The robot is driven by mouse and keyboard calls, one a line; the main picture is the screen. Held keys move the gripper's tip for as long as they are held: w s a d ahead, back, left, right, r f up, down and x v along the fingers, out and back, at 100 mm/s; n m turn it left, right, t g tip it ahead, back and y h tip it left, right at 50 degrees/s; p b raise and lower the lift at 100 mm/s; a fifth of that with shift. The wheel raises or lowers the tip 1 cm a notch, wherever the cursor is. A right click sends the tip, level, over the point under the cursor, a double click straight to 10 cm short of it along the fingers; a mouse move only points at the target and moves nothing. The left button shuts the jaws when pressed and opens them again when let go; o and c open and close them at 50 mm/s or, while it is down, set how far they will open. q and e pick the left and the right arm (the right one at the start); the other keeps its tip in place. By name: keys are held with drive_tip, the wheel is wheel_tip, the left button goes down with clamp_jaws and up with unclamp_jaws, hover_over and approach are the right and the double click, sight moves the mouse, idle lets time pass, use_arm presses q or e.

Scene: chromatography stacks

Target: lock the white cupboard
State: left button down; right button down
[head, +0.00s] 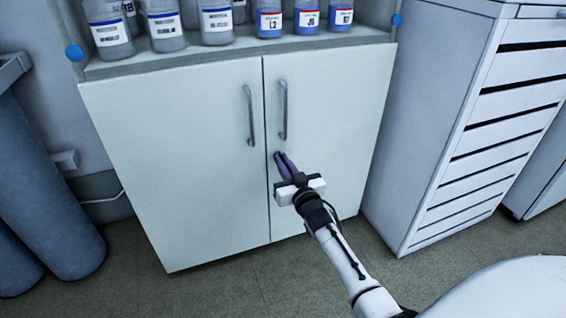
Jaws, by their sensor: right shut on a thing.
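The white cupboard (178,142) stands in the middle of the head view with both doors closed. Two grey bar handles, the left one (250,115) and the right one (283,110), flank the seam between the doors. My right gripper (279,157) reaches up from the lower right to the right door, just below its handle and beside the seam. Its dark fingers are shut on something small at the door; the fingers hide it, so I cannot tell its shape. My left gripper is out of view.
Several labelled bottles (217,24) stand on the shelf (170,58) above the cupboard doors. A white drawer unit (425,130) stands close on the right. Grey cylinders (45,190) stand at the left. The floor (200,290) before the cupboard is clear.

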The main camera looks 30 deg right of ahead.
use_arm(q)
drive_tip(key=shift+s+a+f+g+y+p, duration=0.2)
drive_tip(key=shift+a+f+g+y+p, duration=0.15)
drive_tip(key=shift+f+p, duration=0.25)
use_arm(e)
drive_tip(key=m, duration=1.7)
drive_tip(key=shift+d+f+m, duration=0.25)
drive_tip(key=shift+f+m, duration=0.05)
drive_tip(key=c, duration=1.9)
unclamp_jaws()
drive_tip(key=shift+o, duration=0.2)
